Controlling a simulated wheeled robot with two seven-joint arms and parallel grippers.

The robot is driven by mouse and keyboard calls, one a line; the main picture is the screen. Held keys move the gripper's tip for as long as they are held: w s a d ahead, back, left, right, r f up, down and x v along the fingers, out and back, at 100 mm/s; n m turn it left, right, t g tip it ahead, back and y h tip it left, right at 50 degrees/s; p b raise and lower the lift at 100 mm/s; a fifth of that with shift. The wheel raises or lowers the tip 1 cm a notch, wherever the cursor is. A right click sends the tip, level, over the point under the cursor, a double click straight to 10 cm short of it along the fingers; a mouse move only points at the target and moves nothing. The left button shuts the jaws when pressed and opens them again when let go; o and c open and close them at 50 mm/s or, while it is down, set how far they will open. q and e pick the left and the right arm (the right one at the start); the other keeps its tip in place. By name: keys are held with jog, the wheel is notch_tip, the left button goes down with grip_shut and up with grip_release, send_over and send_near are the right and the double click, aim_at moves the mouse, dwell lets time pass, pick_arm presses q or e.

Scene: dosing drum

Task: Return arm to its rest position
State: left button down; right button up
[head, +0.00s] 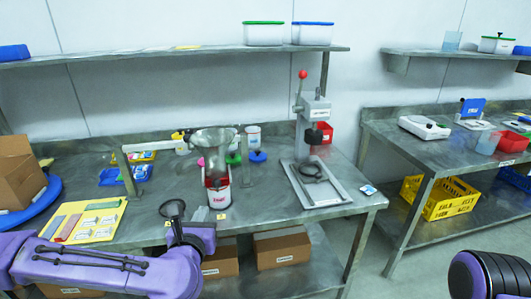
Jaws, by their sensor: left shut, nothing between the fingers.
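My left arm (100,268) reaches in from the lower left along the front of the steel table. Its gripper (178,228) is at the table's front edge, shut and empty. A dark round ring or dish (172,208) shows just beyond it; whether they touch is unclear. The dosing machine (217,190), with a clear hopper on a red and white body, stands upright to the gripper's right, apart from it. Part of my right arm (490,275) shows in the lower right corner; its gripper is out of view.
A lever press (312,150) stands on the table's right side. A second bench (450,150) stands right, beyond a floor gap. A shelf (150,55) runs above.

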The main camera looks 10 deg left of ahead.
pick_arm(q)
jog(key=s+d+f+m+g+h, duration=0.1)
jog(key=s+d+f+m+g, duration=0.1)
jog(key=s+f+m, duration=0.4)
jog(key=s+d+f+m+g+h, duration=0.1)
jog(key=f+m+g, duration=0.2)
jog(key=f+m, duration=0.6)
jog(key=s+d+f+m+g+h, duration=0.1)
jog(key=s+d+f+m+g, duration=0.1)
jog(key=s+f+m, duration=0.5)
jog(key=s+a+f+m+g+y, duration=0.1)
jog(key=s+a+f+m+g, duration=0.1)
jog(key=s+a+f+m, duration=0.2)
jog(key=s+a+f+m+g+y, duration=0.2)
jog(key=s+a+f+m, duration=0.3)
jog(key=s+f, duration=0.4)
jog(key=shift+s+a+m+g, duration=0.3)
jog(key=shift+s+a+g, duration=0.3)
jog(key=shift+s, duration=0.35)
